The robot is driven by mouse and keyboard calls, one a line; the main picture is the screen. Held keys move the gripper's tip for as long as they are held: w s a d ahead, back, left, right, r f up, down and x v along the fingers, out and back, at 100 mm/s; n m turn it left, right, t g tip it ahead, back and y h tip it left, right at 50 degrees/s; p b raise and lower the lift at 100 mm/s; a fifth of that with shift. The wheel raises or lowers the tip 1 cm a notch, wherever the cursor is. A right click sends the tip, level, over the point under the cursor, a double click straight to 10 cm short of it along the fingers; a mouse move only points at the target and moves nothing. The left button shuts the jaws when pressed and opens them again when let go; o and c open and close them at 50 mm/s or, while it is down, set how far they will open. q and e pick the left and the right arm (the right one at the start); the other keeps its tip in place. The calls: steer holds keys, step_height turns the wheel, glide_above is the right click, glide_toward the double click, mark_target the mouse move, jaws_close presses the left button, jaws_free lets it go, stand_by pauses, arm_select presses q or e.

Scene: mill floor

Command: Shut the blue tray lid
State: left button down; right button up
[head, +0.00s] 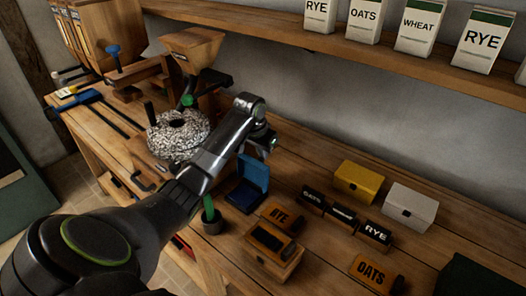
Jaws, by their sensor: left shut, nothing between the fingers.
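The blue tray (243,197) sits on the wooden workbench near the middle of the view. Its blue lid (255,172) stands raised at the back of the tray, so the tray is open. My left arm reaches in from the lower left over the bench. My left gripper (271,145) is shut and empty, just above and behind the raised lid. It is small and partly hidden by the wrist, and I cannot tell whether it touches the lid. My right gripper is not in view.
A millstone (179,133) lies left of the tray. A dark cup (211,222) with a green stick stands at its front left. A wooden box (268,249), label blocks, a yellow box (359,182) and a white box (409,206) stand to the right. A shelf (335,50) holds grain cartons.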

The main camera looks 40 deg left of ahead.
mark_target(249, 162)
arm_select(q)
steer(key=shift+s+a+r+t+p, duration=0.1)
steer(key=shift+s+r+t+p, duration=0.25)
steer(key=shift+s+t+p, duration=0.6)
steer(key=shift+s+r+t+p, duration=0.1)
steer(key=shift+s+t+p, duration=0.4)
steer(key=shift+p, duration=0.4)
steer(key=s+t+p, duration=0.1)
steer(key=s+t, duration=0.2)
steer(key=shift+a, duration=0.15)
steer(key=shift+s+p, duration=0.5)
steer(key=shift+p, duration=0.2)
steer(key=shift+s+f, duration=0.15)
steer(key=shift+f, duration=0.05)
